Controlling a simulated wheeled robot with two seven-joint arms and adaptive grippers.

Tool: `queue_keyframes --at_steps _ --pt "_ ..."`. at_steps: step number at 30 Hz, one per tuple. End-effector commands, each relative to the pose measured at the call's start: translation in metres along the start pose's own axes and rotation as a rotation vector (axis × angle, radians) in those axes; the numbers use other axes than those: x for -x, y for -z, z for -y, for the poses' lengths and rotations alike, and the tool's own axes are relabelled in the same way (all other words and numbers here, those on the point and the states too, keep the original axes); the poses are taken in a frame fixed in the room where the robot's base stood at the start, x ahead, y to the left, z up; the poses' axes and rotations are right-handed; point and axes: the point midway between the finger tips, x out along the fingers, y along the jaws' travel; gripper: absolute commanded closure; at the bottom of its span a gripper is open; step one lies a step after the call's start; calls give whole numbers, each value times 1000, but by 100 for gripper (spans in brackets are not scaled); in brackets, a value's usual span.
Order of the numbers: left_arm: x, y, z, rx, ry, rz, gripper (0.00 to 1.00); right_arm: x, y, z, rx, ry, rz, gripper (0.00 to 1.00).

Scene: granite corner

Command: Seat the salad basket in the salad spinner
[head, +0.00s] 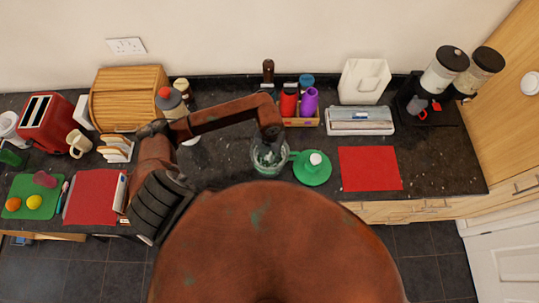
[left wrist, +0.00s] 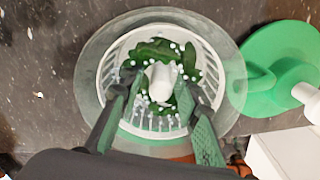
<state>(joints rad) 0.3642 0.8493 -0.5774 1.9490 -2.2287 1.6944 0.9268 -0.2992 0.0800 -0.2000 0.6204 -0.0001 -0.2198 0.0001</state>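The clear salad spinner bowl (head: 284,160) stands on the counter below my left gripper (head: 271,137). In the left wrist view, the white slotted salad basket (left wrist: 112,62) lies inside the rim of the bowl (left wrist: 88,75), roughly centred. Green leaves (left wrist: 150,50) and small white pieces lie in the basket around its white centre post (left wrist: 161,78). My left gripper (left wrist: 158,84) has its fingers spread on either side of the post, with small gaps at the tips. How deep the basket sits is hard to tell. My right gripper is out of view.
The green spinner lid (head: 308,174) with a white knob lies close right of the bowl. A red mat (head: 370,168) is farther right. A box with bottles (head: 300,118) and a grey-white appliance (head: 360,122) stand behind. Dark counter left of the bowl is clear.

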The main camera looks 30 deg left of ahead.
Motion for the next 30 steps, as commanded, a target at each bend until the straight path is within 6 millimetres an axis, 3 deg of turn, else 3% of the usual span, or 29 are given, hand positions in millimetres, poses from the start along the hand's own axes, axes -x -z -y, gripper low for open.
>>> queue_keyframes --at_steps 13,24,30 --pt "10 -1 0 -1 0 3 66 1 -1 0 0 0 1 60" --pt "82 -2 0 -3 0 5 66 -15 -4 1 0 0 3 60" --pt "112 -1 0 0 0 4 66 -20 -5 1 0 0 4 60"
